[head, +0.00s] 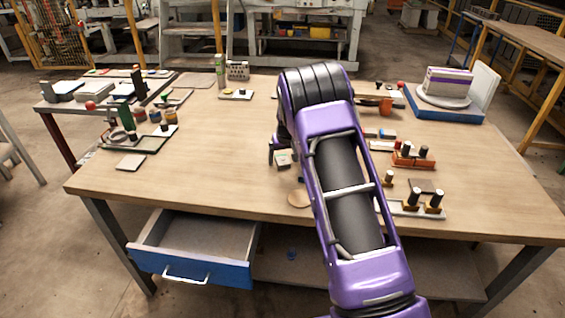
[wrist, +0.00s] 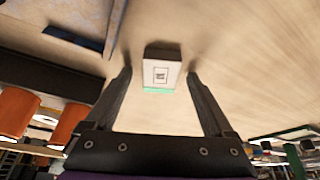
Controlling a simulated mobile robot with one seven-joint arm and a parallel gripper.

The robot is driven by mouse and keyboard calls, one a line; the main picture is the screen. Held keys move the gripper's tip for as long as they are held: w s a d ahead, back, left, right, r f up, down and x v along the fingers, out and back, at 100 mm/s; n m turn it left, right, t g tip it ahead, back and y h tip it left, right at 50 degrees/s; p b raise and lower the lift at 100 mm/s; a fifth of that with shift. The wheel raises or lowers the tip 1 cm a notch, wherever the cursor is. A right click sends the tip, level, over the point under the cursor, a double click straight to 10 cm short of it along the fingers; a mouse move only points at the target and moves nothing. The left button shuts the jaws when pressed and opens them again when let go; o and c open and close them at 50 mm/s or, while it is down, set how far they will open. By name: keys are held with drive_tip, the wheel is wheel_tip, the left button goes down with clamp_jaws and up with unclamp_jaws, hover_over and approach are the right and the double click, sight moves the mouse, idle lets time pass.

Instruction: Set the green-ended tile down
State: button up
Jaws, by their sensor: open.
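In the head view the tile (head: 283,160) is at the middle of the wooden table (head: 230,150), partly hidden by my gripper. It appears to rest on the tabletop, but its underside is hidden. My gripper (wrist: 158,76) is open, with one finger on each side of the tile and a visible gap on both sides. In the head view my gripper (head: 279,152) is mostly behind my purple arm.
Pegged blocks (head: 412,208) and an orange holder (head: 413,160) stand at right. Jars and a dark tray (head: 138,144) are at left. The table left of the tile is clear.

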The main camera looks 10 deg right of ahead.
drive_tip(key=shift+r, duration=0.1)
clamp_jaws()
idle(0.3)
